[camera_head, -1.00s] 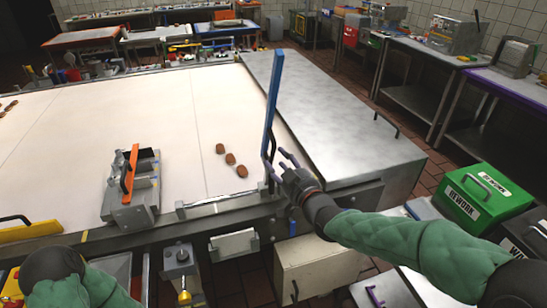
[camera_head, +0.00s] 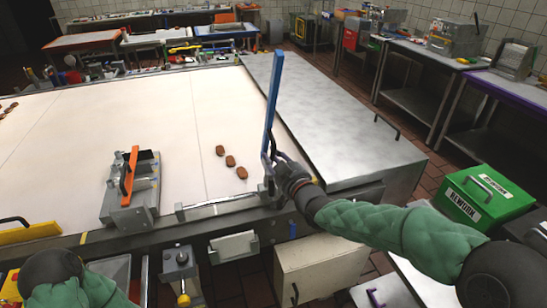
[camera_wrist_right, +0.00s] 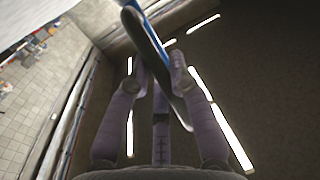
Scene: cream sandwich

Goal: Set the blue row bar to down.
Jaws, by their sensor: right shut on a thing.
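The blue row bar (camera_head: 273,100) stands almost upright at the near right edge of the white conveyor surface (camera_head: 120,105). A dark handle (camera_head: 265,160) is at its lower end. My right gripper (camera_head: 274,172) is at that handle, its fingers shut on it. In the right wrist view the handle (camera_wrist_right: 152,60) runs between the purple-grey fingers, with a piece of the blue bar (camera_wrist_right: 150,8) above it. Of my left arm only a dark rounded part and green sleeve show at the bottom left; the left gripper's fingers are not visible.
Several brown sandwich pieces (camera_head: 230,161) lie on the white surface left of the bar. A metal fixture with an orange lever (camera_head: 129,175) stands further left. A bare steel top (camera_head: 335,115) lies right of the bar. A green REWORK box (camera_head: 485,198) is at the right.

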